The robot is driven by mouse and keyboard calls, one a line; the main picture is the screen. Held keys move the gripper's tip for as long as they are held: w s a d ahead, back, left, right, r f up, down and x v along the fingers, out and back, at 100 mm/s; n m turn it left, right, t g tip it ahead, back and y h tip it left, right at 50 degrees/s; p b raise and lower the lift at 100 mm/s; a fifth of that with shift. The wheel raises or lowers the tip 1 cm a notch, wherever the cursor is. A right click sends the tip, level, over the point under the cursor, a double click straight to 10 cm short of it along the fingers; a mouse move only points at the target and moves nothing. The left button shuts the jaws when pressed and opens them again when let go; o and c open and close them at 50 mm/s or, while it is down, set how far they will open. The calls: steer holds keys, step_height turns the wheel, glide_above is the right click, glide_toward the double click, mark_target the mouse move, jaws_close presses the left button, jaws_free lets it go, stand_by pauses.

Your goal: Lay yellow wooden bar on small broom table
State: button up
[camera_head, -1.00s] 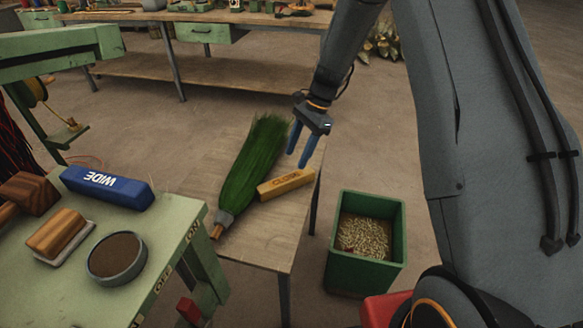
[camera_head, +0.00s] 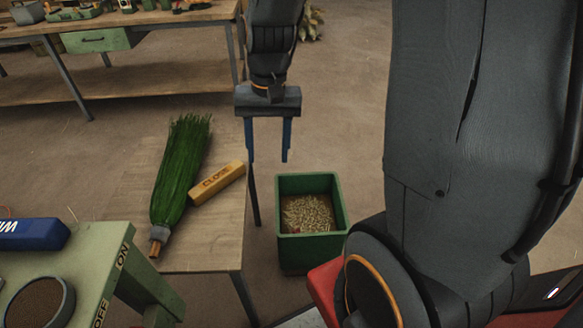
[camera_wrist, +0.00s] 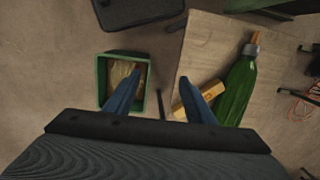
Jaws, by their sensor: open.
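The yellow wooden bar (camera_head: 217,182), marked CLOSE, lies on the small broom table (camera_head: 205,250) near its right edge. It lies at a slant beside the green broom (camera_head: 181,172), close to its bristles. My gripper (camera_head: 268,160) is open and empty, with its blue fingers pointing down, to the right of the bar and above the table's right edge. In the wrist view my gripper (camera_wrist: 158,88) straddles the gap between the table and the green bin. The bar (camera_wrist: 197,98) shows there behind one finger, which partly hides it.
A green bin (camera_head: 311,258) of pale grains stands on the floor right of the table. A green machine table (camera_head: 75,265) with a blue bar (camera_head: 33,233) and a round dish (camera_head: 38,305) is at lower left. A long workbench (camera_head: 110,80) stands behind. Open floor lies between.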

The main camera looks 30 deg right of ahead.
steer(key=s+d+n+h, duration=0.1)
steer(key=s+d+n, duration=0.1)
steer(key=s, duration=0.6)
steer(key=shift+s+r+n+t, duration=0.3)
steer(key=shift+s+r+n, duration=0.1)
steer(key=shift+n, duration=0.5)
steer(key=shift+a, duration=0.1)
steer(key=shift+a+r+p, duration=0.2)
steer(key=shift+a+p, duration=0.25)
steer(key=shift+a, duration=0.05)
